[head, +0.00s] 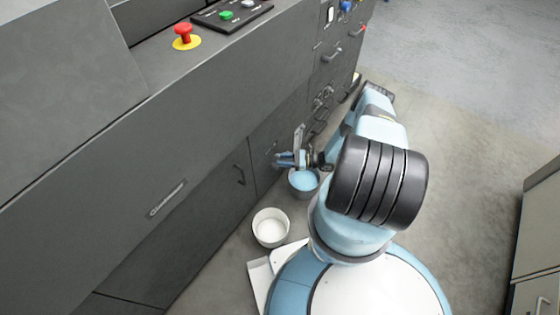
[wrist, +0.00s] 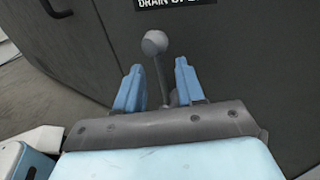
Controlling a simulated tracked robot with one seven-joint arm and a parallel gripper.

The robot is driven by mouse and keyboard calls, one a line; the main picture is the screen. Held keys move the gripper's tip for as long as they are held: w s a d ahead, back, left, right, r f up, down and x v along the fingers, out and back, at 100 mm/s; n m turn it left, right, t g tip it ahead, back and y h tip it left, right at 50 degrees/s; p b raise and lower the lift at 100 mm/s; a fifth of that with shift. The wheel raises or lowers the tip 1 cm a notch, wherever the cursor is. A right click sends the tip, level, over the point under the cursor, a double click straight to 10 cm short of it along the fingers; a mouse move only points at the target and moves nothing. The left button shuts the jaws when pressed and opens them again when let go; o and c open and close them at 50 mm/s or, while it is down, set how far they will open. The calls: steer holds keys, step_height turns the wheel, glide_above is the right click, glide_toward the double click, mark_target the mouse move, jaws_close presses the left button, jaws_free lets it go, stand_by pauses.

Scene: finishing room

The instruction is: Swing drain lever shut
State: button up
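The drain lever (wrist: 155,43) shows in the wrist view as a grey rod with a round ball knob, standing out in front of a dark cabinet panel. My gripper (wrist: 158,66) is open, with one blue finger on each side of the rod. Gaps show between the rod and both fingers, and the knob sits beyond the fingertips. The rod's lower end is hidden behind my gripper body. A black label (wrist: 175,3) on the panel reads "DRAIN" with the rest cut off. In the head view my gripper (head: 283,159) is low beside the cabinet front; the lever is hard to make out there.
A grey bucket with a blue top surface (head: 304,181) stands on the floor below my gripper. A white bucket (head: 270,228) stands nearer. The long dark cabinet (head: 210,210) bounds the left, with a red emergency button (head: 183,33) on top. Open floor (head: 470,130) lies to the right.

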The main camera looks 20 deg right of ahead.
steer(key=shift+w+a, duration=0.15)
steer(key=shift+a, duration=0.4)
steer(key=shift+c, duration=0.3)
jaws_close()
